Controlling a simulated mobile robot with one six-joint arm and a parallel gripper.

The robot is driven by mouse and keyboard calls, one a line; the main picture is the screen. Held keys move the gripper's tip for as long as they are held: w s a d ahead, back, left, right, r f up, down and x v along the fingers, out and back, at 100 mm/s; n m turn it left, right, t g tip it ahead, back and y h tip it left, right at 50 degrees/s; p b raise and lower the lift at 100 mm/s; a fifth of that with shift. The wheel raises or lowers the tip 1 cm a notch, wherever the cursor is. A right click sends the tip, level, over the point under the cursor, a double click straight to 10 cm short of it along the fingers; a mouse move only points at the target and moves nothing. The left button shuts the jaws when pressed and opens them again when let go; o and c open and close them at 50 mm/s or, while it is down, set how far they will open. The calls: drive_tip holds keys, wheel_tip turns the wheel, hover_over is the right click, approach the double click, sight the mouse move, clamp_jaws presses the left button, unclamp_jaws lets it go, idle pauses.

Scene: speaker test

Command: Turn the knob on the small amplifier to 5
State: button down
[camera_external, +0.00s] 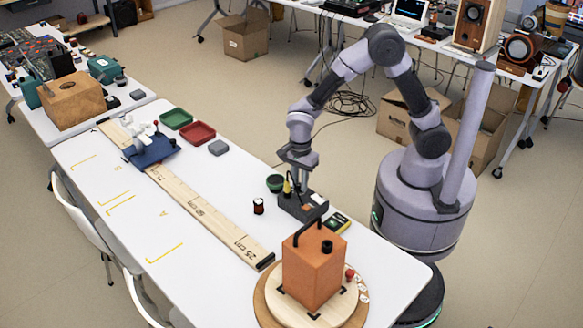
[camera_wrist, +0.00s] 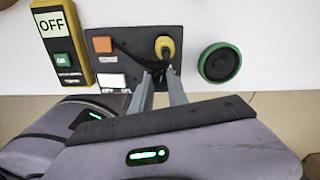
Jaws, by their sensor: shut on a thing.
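The small amplifier (camera_external: 294,208) is a dark box on the white table, below my arm in the external view. In the wrist view, the amplifier (camera_wrist: 122,38) has an orange square button, a white button and a yellow-ringed plug or socket (camera_wrist: 165,48) with a dark cable. My gripper (camera_external: 298,184) points down at the amplifier's top. In the wrist view its fingers (camera_wrist: 160,74) reach the panel's near edge, just below the yellow ring, and are shut on a small dark knob. The fingers mostly hide the knob, and I cannot read its scale or pointer.
A yellow-edged box marked OFF (camera_wrist: 62,48) stands left of the amplifier, and a green-rimmed round cup (camera_wrist: 219,63) right of it. An orange speaker box (camera_external: 315,268) stands on a round wooden turntable (camera_external: 268,312). A wooden ruler board (camera_external: 200,208) lies along the table.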

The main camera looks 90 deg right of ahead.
drive_tip(key=c, duration=1.3)
unclamp_jaws()
wheel_tip(320, 180, up, 17)
drive_tip(key=p, duration=0.8)
drive_tip(key=shift+r, duration=0.2)
drive_tip(key=s+a+r+n+t, duration=0.1)
drive_tip(key=s+r+n+t, duration=0.1)
drive_tip(key=s+n, duration=0.3)
drive_tip(key=s+a+r+n+t+y, duration=0.1)
drive_tip(key=s+r+n+t, duration=0.1)
drive_tip(key=s+r+n, duration=0.3)
drive_tip(key=s+a+r+n+t+y, duration=0.1)
drive_tip(key=s+r+n, duration=0.3)
drive_tip(key=s+n, duration=0.3)
drive_tip(key=shift+s+a+r+n+t, duration=0.1)
drive_tip(key=shift+s+n+t, duration=0.1)
drive_tip(key=shift+n, duration=0.6)
drive_tip(key=shift+s+r+n+t, duration=0.1)
drive_tip(key=shift+n+t, duration=0.1)
drive_tip(key=shift+n, duration=0.6)
